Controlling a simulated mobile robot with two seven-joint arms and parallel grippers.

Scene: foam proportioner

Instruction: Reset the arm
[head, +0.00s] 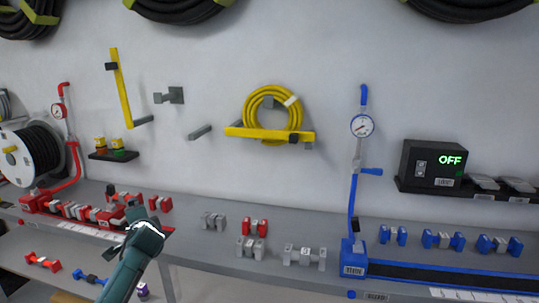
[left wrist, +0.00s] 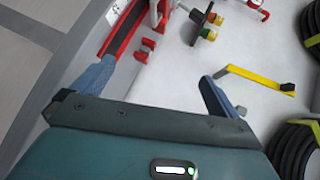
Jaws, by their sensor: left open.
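My left arm (head: 128,268) rises from the bottom left of the head view, teal and grey. Its gripper (head: 138,222) is over the front of the grey bench, left of the middle. In the left wrist view the two blue-grey fingers of the gripper (left wrist: 155,88) are spread wide apart. Nothing is between them. Whether the gripper touches the small parts behind it cannot be told from the head view. My right gripper is in neither view.
The bench (head: 210,240) carries red, grey and blue fittings. A red gauge stand (head: 68,140) and a hose reel (head: 35,150) are at left. A blue gauge stand (head: 356,180) and a black box reading OFF (head: 432,160) are at right. A yellow hose (head: 250,108) hangs on the wall.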

